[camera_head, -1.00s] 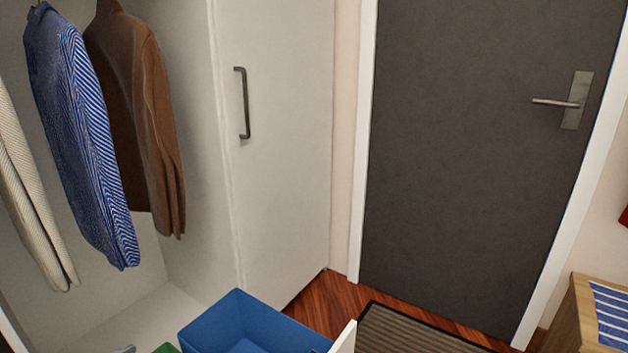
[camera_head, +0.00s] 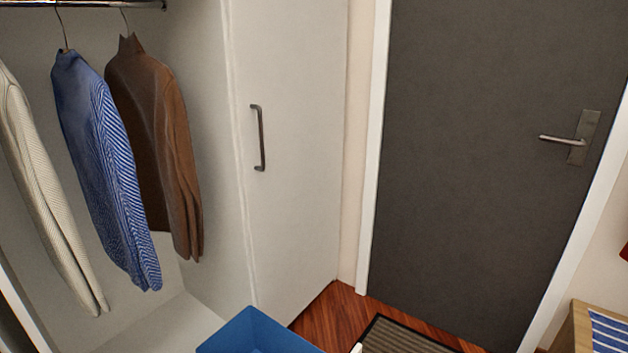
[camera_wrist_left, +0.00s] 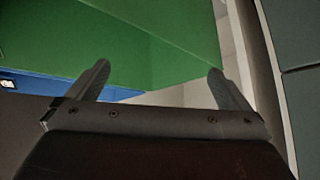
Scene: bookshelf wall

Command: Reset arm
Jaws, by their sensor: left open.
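My left gripper (camera_wrist_left: 158,80) shows in the left wrist view with its two fingers wide apart and nothing between them. A large green surface (camera_wrist_left: 170,30) lies beyond the fingers, with a blue strip (camera_wrist_left: 40,83) at the left. I cannot tell whether the fingers touch anything. Neither gripper is in the head view.
An open wardrobe holds a cream garment (camera_head: 40,190), a blue striped shirt (camera_head: 105,165) and a brown jacket (camera_head: 155,140). A blue box (camera_head: 252,332) is at the bottom. A closed white cabinet door (camera_head: 295,150), a dark door (camera_head: 480,150) and a floor mat (camera_head: 400,338) are to the right.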

